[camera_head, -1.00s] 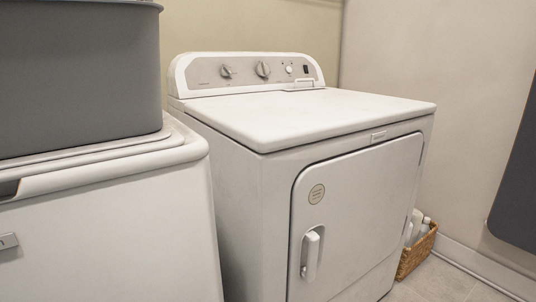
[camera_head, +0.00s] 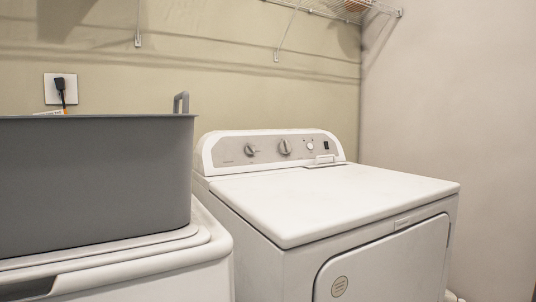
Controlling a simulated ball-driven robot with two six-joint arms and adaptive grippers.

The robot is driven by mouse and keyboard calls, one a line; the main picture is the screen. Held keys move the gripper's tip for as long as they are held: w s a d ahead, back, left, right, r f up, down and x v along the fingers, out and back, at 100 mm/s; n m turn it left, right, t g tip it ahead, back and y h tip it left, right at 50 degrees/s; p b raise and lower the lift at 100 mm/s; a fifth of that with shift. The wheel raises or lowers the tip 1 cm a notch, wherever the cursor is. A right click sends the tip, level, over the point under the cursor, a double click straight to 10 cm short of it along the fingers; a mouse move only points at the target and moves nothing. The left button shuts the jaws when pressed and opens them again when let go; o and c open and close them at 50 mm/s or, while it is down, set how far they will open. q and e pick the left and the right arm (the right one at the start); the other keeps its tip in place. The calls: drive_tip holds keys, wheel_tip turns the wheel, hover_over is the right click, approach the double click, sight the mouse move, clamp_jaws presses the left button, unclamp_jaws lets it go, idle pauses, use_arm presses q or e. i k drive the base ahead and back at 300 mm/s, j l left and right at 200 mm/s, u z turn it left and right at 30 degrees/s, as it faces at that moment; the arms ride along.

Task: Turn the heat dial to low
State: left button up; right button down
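A white dryer (camera_head: 330,202) stands right of centre with its door partly in view. Its raised rear control panel (camera_head: 232,153) carries two larger dials, a left dial (camera_head: 250,149) and a right dial (camera_head: 285,147). A small white knob (camera_head: 309,146) and a dark switch (camera_head: 326,145) sit to their right. The labels are too small to read, so I cannot tell which is the heat dial or its setting. Neither of my grippers is in view.
A large grey bin (camera_head: 95,185) sits on the white machine (camera_head: 150,282) at the left, close to the dryer. A wire shelf (camera_head: 345,10) hangs above at the back. The dryer's top is clear. A wall outlet (camera_head: 60,89) is behind the bin.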

sight(250, 149)
drive_tip(key=i+l+u, duration=0.25)
drive_tip(key=l+u, duration=0.2)
drive_tip(key=i+l+u, duration=0.25)
drive_tip(key=l, duration=0.2)
drive_tip(key=k, duration=0.05)
